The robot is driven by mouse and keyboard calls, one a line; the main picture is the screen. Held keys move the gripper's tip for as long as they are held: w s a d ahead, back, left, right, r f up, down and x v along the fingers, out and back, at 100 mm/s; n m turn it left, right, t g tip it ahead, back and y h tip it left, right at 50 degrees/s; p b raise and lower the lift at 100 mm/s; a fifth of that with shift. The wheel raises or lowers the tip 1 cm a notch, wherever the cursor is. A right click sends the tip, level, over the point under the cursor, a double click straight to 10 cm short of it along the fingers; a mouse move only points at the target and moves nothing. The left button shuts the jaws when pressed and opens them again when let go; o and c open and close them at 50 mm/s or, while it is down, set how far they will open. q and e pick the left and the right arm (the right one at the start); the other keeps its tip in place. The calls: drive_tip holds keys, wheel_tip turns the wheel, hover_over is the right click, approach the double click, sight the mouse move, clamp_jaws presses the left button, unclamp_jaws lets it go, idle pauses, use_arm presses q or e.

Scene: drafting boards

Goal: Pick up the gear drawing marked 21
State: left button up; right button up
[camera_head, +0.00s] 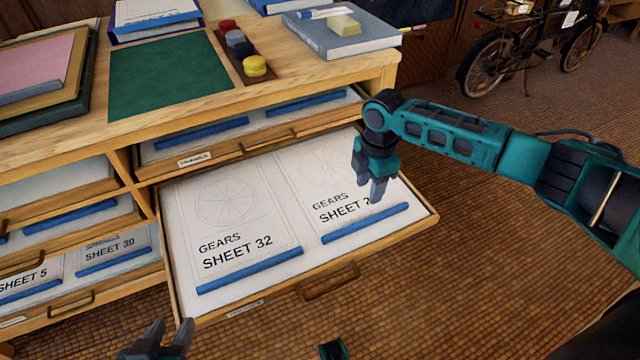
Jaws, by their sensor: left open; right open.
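The open drawer (400,238) holds two gear drawings side by side. The right drawing (300,170) reads "GEARS SHEET 2", with anything after the 2 hidden behind my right gripper. A blue strip (350,230) runs along its near edge. The left drawing (225,235) reads "GEARS SHEET 32" and has its own blue strip (250,271). My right gripper (376,191) is open and empty, pointing down over the right part of the right drawing, just behind its strip; I cannot tell its height. My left gripper (172,327) is open and empty at the bottom edge, in front of the drawer.
The wooden cabinet top (290,80) carries a green mat (168,75), a tray of colored pieces (240,52) and a grey book (345,38). Other drawers at left hold sheets, such as Sheet 30 (112,252). Tiled floor lies to the right, with a bicycle (525,45) behind.

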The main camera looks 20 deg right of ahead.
drive_tip(key=b, duration=0.3)
hover_over(368, 220)
drive_tip(key=f, duration=0.6)
drive_tip(key=shift+w+a+f, duration=0.1)
drive_tip(key=shift+w+a, duration=0.1)
drive_tip(key=shift+w, duration=0.05)
drive_tip(key=shift+f, duration=0.7)
drive_tip(key=f, duration=0.1)
drive_tip(key=f+b, duration=0.2)
drive_tip(key=shift+s+d+f, duration=0.15)
drive_tip(key=shift+s+f, duration=0.1)
drive_tip(key=shift+f, duration=0.15)
drive_tip(key=shift+f+b, duration=0.35)
drive_tip(key=shift+b, duration=0.05)
use_arm(q)
drive_tip(key=shift+w+d+f+h, duration=0.15)
drive_tip(key=shift+d+f, duration=0.15)
drive_tip(key=shift+f, duration=0.3)
drive_tip(key=shift+w+d+f+h, duration=0.15)
drive_tip(key=shift+d+f, duration=0.15)
drive_tip(key=shift+f, duration=0.25)
use_arm(e)
clamp_jaws()
